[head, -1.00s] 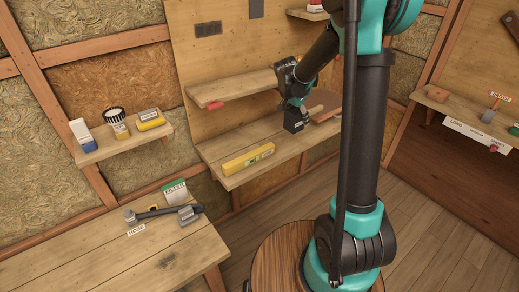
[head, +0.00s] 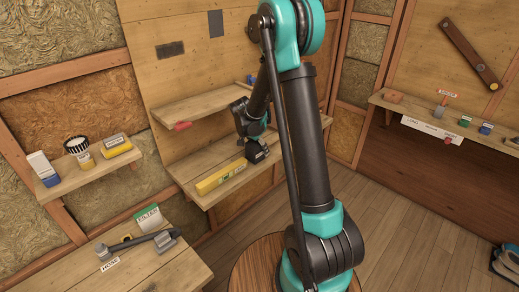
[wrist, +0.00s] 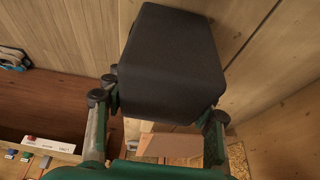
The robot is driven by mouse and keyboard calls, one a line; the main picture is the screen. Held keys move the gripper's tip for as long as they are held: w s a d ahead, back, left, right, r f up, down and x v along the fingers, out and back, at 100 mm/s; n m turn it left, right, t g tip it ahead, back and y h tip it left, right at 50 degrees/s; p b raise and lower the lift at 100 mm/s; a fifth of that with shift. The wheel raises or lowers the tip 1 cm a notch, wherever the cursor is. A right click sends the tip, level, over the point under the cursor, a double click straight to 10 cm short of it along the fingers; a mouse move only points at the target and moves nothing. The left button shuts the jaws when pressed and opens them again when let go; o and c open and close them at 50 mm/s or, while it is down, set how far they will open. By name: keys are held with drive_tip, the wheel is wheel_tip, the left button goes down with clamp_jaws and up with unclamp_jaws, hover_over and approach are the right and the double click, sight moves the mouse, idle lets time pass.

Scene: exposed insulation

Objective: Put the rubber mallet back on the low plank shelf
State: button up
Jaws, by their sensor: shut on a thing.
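The rubber mallet's black block-shaped head (wrist: 170,62) fills the upper middle of the wrist view. It also shows in the head view (head: 257,152), just below my gripper (head: 257,140). My gripper (wrist: 158,120) is shut on the mallet, with one finger on each side of the black head. The mallet's handle cannot be made out. The low plank shelf (head: 185,170) is on the back wall, below another plank. The mallet head appears at its right part, behind the yellow level; I cannot tell whether it touches the plank.
A yellow level (head: 221,177) lies along the low shelf's front. The upper plank (head: 200,105) overhangs it, with a red item at its edge. A bench (head: 165,265) with tools stands front left. A side shelf (head: 85,178) holds several small items. Open floor lies right.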

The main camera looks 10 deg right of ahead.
drive_tip(key=shift+f, duration=0.3)
drive_tip(key=o, duration=1.3)
drive_tip(key=shift+r, duration=0.15)
drive_tip(key=v, duration=1.1)
drive_tip(key=shift+r, duration=0.1)
drive_tip(key=shift+s+r, duration=0.15)
drive_tip(key=shift+r, duration=0.1)
drive_tip(key=shift+s+r, duration=0.15)
drive_tip(key=shift+s, duration=0.1)
drive_tip(key=s+d+f+n+y, duration=0.1)
drive_tip(key=s+d+n, duration=0.1)
drive_tip(key=s, duration=0.7)
drive_tip(key=s+d+f+n+t+y, duration=0.1)
drive_tip(key=s+d+f+n, duration=0.1)
drive_tip(key=s+n, duration=0.3)
drive_tip(key=s+d+f+n+y, duration=0.1)
drive_tip(key=s+d+f+n, duration=0.1)
drive_tip(key=s, duration=1.1)
drive_tip(key=shift+s+d+f+n+t+y, duration=0.15)
drive_tip(key=shift+d+n+t+y, duration=0.15)
drive_tip(key=shift+d+n, duration=0.55)
